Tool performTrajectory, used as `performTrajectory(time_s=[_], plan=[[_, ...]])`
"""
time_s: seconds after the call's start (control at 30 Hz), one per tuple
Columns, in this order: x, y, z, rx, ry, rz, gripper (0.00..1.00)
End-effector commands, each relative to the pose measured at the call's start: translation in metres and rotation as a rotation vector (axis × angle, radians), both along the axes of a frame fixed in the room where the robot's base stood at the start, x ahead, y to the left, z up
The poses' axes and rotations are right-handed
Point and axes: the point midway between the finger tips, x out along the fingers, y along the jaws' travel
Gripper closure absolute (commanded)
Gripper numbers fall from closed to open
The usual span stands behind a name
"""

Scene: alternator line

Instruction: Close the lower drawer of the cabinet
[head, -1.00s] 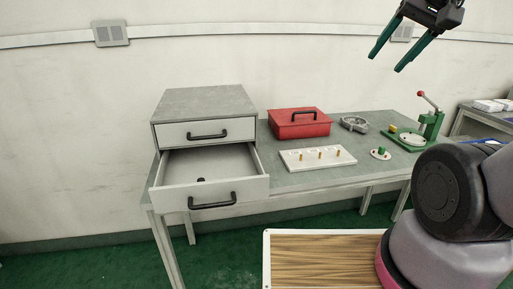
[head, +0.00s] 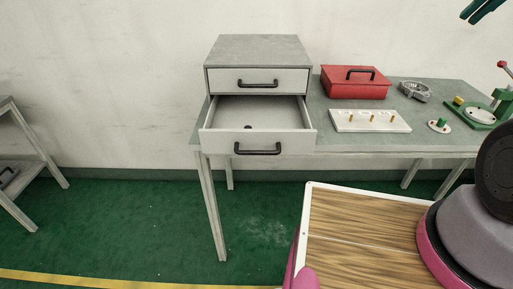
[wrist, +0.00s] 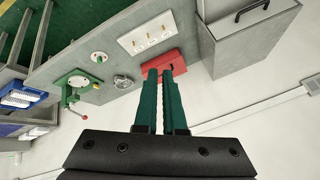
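The grey cabinet (head: 258,50) stands on the left end of the table. Its lower drawer (head: 220,143) is pulled well out, and its front carries a black bar handle (head: 257,150). The drawer is empty but for a small dark knob-like spot inside. The upper drawer (head: 230,79) is shut. My gripper (head: 482,10) is at the upper right edge of the head view, mostly cut off, high above and far from the drawer. In the wrist view my gripper (wrist: 160,75) has its two green fingers drawn together with only a narrow gap, holding nothing.
A red box (head: 355,85), a white peg board (head: 369,121), a metal ring (head: 415,91) and a green press (head: 484,113) stand on the table to the right. My wood-topped base is in front of it. Green floor (head: 120,225) is clear on the left.

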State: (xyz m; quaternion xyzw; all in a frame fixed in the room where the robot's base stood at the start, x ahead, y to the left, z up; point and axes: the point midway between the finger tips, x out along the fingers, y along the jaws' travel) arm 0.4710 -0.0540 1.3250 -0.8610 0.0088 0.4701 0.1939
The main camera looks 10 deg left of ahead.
Motion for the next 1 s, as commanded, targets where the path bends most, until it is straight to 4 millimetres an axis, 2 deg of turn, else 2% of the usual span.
performTrajectory(time_s=[0.17,0.27,0.4,0.53,0.67,0.73,0.8,0.93,0.97,1.0], plan=[[0.023,0.036,-0.023,-0.218,0.065,0.336,1.00],[0.036,0.071,-0.043,-0.399,0.092,0.628,1.00],[0.047,0.129,-0.075,-0.650,0.097,1.057,1.00],[0.043,0.193,-0.108,-0.876,0.068,1.467,1.00],[0.022,0.261,-0.147,-1.099,0.007,1.887,1.00],[0.003,0.298,-0.171,-1.216,-0.040,2.114,1.00],[-0.022,0.333,-0.195,-1.332,-0.098,2.337,1.00],[-0.074,0.383,-0.239,-1.521,-0.216,2.693,1.00],[-0.085,0.391,-0.247,1.521,0.237,-2.697,1.00],[-0.099,0.401,-0.258,1.474,0.256,-2.618,1.00]])
